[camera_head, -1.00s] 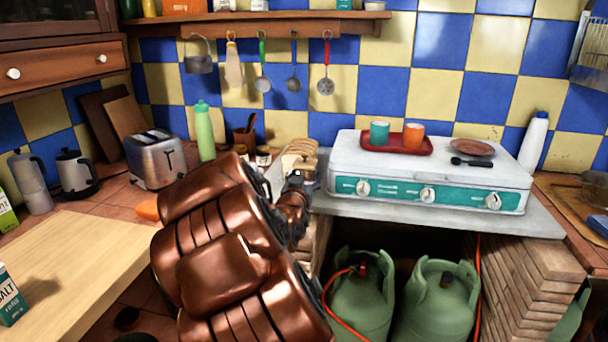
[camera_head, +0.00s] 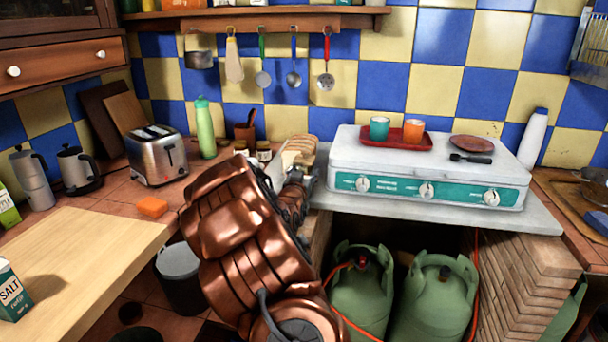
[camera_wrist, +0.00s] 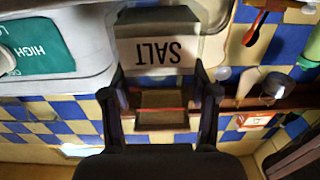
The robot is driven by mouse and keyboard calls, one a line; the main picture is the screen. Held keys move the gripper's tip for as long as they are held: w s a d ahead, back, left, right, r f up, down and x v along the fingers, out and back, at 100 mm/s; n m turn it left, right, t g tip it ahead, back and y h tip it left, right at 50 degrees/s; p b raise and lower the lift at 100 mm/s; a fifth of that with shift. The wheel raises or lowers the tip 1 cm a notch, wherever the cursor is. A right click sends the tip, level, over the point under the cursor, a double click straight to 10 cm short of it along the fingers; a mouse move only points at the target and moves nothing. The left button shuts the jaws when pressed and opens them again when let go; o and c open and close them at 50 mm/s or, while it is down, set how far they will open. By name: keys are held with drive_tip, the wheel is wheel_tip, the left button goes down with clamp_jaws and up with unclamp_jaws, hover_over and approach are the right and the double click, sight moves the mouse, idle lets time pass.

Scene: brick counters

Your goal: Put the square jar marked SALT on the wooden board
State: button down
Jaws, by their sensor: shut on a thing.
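The square jar marked SALT (camera_wrist: 158,52) is between the two fingers of my gripper (camera_wrist: 160,85) in the wrist view, its lettering upside down there. My gripper is shut on it. A wooden board (camera_head: 560,203) lies flat on the right counter, partly cut off by the picture edge. Other boards (camera_head: 125,128) lean on the wall at the back left.
The white stove (camera_head: 345,155) carries a red tray (camera_head: 395,143) with two cups, a brown plate (camera_head: 472,143) and a dark utensil. A toaster (camera_head: 155,160) and green bottle (camera_head: 205,130) stand behind.

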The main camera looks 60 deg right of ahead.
drive_tip(key=shift+f, duration=0.2)
drive_tip(key=shift+f, duration=0.2)
drive_tip(key=shift+c, duration=1.4)
unclamp_jaws()
drive_tip(key=shift+r, duration=0.2)
drive_tip(key=b+v, duration=0.8)
drive_tip(key=v, duration=0.4)
drive_tip(key=shift+b, duration=0.3)
